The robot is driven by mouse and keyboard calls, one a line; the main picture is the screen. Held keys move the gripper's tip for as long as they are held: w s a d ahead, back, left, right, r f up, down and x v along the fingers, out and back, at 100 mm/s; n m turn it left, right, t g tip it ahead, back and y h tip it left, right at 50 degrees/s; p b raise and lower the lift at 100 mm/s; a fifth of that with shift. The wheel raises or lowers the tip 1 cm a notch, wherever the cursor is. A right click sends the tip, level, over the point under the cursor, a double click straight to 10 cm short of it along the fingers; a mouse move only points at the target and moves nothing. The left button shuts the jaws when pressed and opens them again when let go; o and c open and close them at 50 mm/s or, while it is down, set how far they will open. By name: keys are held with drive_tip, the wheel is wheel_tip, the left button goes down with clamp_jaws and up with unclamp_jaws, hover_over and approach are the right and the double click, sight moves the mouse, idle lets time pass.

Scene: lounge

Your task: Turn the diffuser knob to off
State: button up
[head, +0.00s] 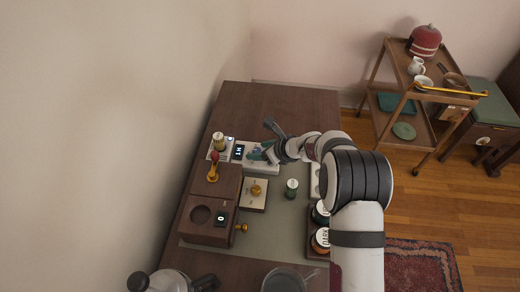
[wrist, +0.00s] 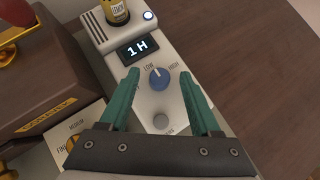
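The diffuser (wrist: 120,42) is a pale box with a lit display reading "1H"; in the head view it (head: 263,168) stands on the table, partly behind my gripper (head: 262,152). Its blue round knob (wrist: 159,80) lies between the words LOW and HIGH. A white mark on the knob points up, roughly toward LOW, but it is small. In the wrist view my gripper (wrist: 159,74) is open, with one teal finger on each side of the knob and a visible gap on both sides. The label below the knob is partly hidden.
A brown wooden machine (head: 213,205) stands close on the left. A small dark-green-banded jar (head: 291,188) and several dark jars are nearby. The table's far end is clear.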

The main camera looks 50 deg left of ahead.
clamp_jaws()
drive_tip(key=shift+n+g, duration=0.3)
drive_tip(key=shift+w+n+g+h, duration=0.15)
drive_tip(key=shift+n+g+h, duration=0.15)
drive_tip(key=shift+n+g, duration=0.55)
drive_tip(key=shift+w+a+n+g+h, duration=0.1)
drive_tip(key=shift+n+g+h, duration=0.35)
drive_tip(key=shift+n, duration=0.5)
drive_tip(key=shift+w+n+g+h, duration=0.1)
drive_tip(key=shift+n+g+h, duration=0.15)
drive_tip(key=shift+n+g, duration=0.5)
drive_tip(key=shift+n, duration=0.35)
drive_tip(key=shift+s, duration=0.1)
drive_tip(key=shift+o, duration=0.2)
unclamp_jaws()
